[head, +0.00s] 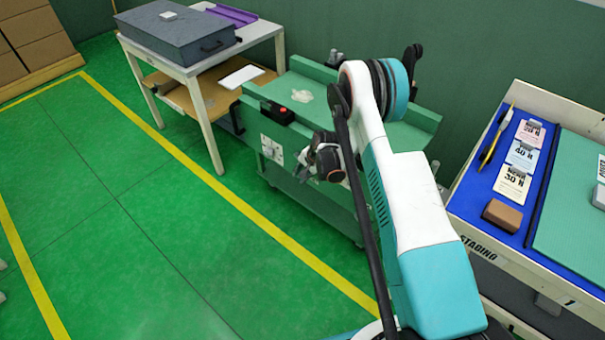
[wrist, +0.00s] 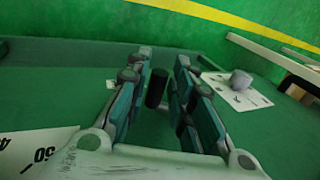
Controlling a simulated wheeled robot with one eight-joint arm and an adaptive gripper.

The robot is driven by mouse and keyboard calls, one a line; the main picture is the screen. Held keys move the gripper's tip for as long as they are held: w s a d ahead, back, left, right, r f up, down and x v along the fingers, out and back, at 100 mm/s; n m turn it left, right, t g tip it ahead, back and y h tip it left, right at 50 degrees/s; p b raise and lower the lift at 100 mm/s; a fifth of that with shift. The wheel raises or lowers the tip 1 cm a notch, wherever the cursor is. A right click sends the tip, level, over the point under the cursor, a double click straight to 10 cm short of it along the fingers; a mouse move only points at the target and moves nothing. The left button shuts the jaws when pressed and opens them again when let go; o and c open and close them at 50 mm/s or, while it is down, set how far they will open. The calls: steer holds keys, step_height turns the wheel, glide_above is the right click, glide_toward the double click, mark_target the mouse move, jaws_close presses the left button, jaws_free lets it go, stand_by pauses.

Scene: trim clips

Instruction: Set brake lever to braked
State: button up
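My gripper (wrist: 162,62) is open in the wrist view, its two teal and dark fingers apart. A short black cylindrical handle (wrist: 156,88), probably the brake lever's grip, shows between the fingers, nearer the left one. I cannot tell whether it touches a finger. In the head view my gripper (head: 304,158) is at the front side of the green cart (head: 420,115), its fingers small and hard to make out. A white marked plate (head: 271,151) is on that side, left of it. The lever's setting cannot be read.
In the wrist view a white plate with a grey knob (wrist: 241,79) is right of the fingers, and a numbered white scale (wrist: 35,150) lower left. A black box with a red button (head: 278,112) sits on the cart. A staging table (head: 480,241) stands right; floor left is clear.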

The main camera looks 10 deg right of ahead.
steer(key=shift+o, duration=0.2)
steer(key=shift+r, duration=0.1)
steer(key=v, duration=1.1)
steer(key=shift+r, duration=0.4)
steer(key=shift+s, duration=0.1)
